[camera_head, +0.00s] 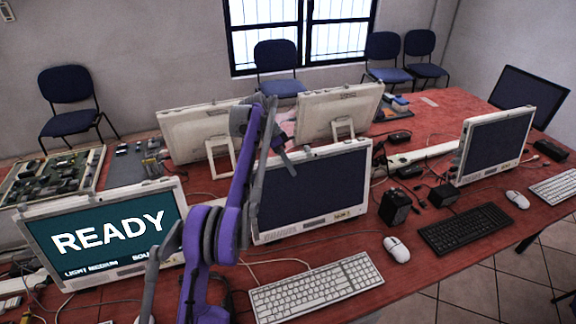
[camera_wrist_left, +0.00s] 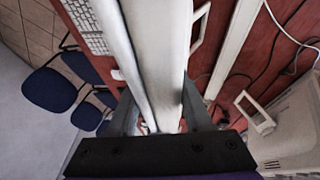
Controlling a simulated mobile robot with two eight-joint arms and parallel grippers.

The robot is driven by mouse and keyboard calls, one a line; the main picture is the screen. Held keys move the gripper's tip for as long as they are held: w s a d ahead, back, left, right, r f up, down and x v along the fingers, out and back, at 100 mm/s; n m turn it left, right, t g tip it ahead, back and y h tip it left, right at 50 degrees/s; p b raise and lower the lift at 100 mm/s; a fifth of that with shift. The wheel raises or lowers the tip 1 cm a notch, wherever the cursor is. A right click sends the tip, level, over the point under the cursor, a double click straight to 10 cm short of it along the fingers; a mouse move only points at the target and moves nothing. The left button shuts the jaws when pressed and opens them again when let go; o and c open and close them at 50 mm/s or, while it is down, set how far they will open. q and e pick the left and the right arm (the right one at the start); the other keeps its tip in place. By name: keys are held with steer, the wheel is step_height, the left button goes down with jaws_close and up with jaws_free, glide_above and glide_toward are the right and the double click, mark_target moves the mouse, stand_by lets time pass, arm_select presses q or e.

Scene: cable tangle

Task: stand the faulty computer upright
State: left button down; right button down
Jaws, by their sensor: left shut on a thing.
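The middle computer (camera_head: 312,192), a cream all-in-one with a dark screen, stands near upright on the red table, leaning back slightly. I take it as the faulty one, though no label shows this. My left gripper (camera_head: 287,160) is at its top edge, left of centre. In the left wrist view my left gripper (camera_wrist_left: 160,115) has one finger on each side of the computer's pale casing (camera_wrist_left: 155,55) and is shut on it. My arm covers the screen's left side. My right gripper is not in view.
A computer reading READY (camera_head: 110,235) stands at left, another dark-screened one (camera_head: 495,145) at right. Two more (camera_head: 200,130) (camera_head: 340,108) face away behind. A white keyboard (camera_head: 315,288), a mouse (camera_head: 397,249), black power bricks (camera_head: 395,207) and loose cables crowd the table (camera_head: 450,285).

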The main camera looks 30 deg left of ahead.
arm_select(q)
steer(key=s+d, duration=0.1)
steer(key=s+d+b, duration=0.1)
steer(key=d, duration=0.1)
steer(key=shift+s+d+r, duration=0.15)
steer(key=shift+s+r, duration=0.05)
steer(key=shift+s, duration=0.2)
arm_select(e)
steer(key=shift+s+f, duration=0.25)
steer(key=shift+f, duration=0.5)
arm_select(q)
steer(key=c, duration=0.5)
jaws_free()
steer(key=shift+c, duration=0.2)
steer(key=shift+o, duration=1.1)
steer(key=shift+s, duration=0.1)
steer(key=shift+d+r, duration=0.1)
steer(key=shift+r, duration=0.05)
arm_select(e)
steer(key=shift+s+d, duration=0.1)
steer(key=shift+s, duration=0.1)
